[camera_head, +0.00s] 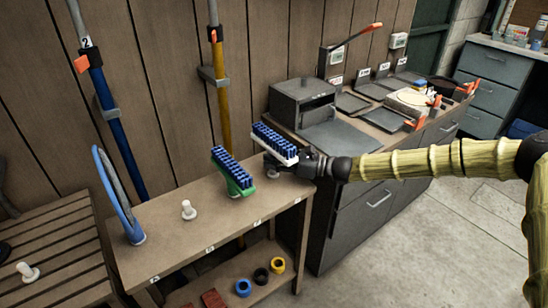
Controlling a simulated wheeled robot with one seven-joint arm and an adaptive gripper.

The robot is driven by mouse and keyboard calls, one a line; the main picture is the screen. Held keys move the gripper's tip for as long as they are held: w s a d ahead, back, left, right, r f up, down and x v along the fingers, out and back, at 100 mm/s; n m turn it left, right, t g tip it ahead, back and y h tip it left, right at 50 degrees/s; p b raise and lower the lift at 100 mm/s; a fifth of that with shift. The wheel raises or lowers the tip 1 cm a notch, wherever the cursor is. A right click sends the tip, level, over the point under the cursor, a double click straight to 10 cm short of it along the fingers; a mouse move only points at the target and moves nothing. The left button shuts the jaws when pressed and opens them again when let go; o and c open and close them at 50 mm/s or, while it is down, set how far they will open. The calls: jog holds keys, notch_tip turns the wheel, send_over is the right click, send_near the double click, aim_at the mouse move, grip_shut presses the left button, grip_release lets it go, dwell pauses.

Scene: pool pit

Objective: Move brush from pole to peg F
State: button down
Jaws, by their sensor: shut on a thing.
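A brush (274,143) with blue bristles and a white back is at the end of my arm, above the far right end of the wooden shelf table (165,238). My gripper (291,163) is shut on this brush at its lower right side; the fingers are mostly hidden. A second brush (232,173), with blue bristles and a green back, stands tilted on the table just left of it. A bare white peg (189,210) stands further left. A blue pole (112,125) and a yellow pole (221,95) lean on the wall. Letter F is not readable on any label.
A blue loop tool (119,200) stands at the table's left. Another white peg (28,272) is on the slatted bench (55,245). Coloured rings (261,275) lie on the lower shelf. A grey cabinet (375,195) with a box (302,103) is close behind my gripper. Floor at right is clear.

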aim_at(275, 174)
jog(key=shift+f+b, duration=0.85)
jog(key=shift+f, duration=0.55)
dwell(0.8)
jog(key=c, duration=1)
grip_release()
jog(key=o, duration=0.5)
jog(key=shift+s+f, duration=0.1)
jog(key=shift+f, duration=0.1)
jog(key=shift+s+d+f, duration=0.1)
jog(key=shift+p+v, duration=0.75)
jog(key=shift+v, duration=3)
jog(key=shift+d, duration=0.45)
jog(key=shift+r+p+v, duration=0.15)
jog(key=shift+p+v, duration=0.05)
jog(key=shift+v, duration=0.4)
jog(key=shift+r+p+v, duration=0.15)
jog(key=shift+v, duration=0.4)
